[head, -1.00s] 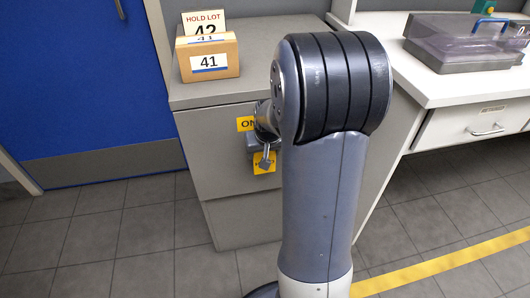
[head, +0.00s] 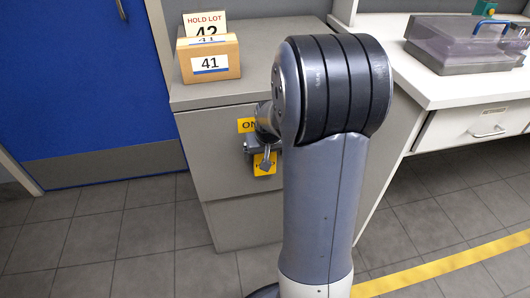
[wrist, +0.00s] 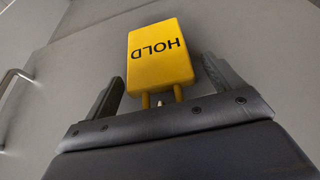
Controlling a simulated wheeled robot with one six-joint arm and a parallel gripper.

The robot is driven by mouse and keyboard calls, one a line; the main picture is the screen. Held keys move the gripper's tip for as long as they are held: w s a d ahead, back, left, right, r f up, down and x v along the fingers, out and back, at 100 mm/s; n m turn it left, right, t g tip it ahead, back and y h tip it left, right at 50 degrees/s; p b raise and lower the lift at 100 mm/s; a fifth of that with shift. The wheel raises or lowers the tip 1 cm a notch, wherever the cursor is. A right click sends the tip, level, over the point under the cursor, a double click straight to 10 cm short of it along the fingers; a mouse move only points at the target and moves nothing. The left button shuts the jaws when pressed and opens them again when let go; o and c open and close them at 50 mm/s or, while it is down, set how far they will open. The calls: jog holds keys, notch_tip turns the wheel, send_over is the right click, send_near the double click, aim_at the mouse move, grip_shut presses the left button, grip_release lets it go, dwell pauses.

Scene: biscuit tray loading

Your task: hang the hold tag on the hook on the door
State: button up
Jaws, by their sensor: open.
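The yellow hold tag (wrist: 160,54) is in front of the grey cabinet door (wrist: 235,40) in the wrist view, its word HOLD upside down there. Its two thin yellow legs (wrist: 145,100) run down toward my gripper. A small pale piece between the legs may be the hook; most of it is hidden. My gripper (wrist: 165,85) is open, with one finger on each side of the tag and gaps between. In the head view the tag (head: 265,164) shows low against the door, beside my gripper (head: 256,153) and partly covered by it. I cannot tell whether the loop rests on the hook.
A carton marked 41 (head: 209,62) and a HOLD LOT 42 card (head: 204,20) stand on the cabinet top. A counter with a clear-lidded box (head: 465,45) is at right. A door handle (wrist: 12,85) is at left.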

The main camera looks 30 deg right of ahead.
jog(key=shift+r, duration=0.1)
jog(key=p+v, duration=0.2)
jog(key=v, duration=0.8)
jog(key=shift+s+r+p, duration=0.2)
jog(key=shift+p, duration=0.1)
jog(key=shift+a, duration=0.1)
jog(key=b+x, duration=0.2)
jog(key=x, duration=0.8)
jog(key=shift+w, duration=0.1)
jog(key=shift+s+r, duration=0.15)
jog(key=shift+s, duration=0.25)
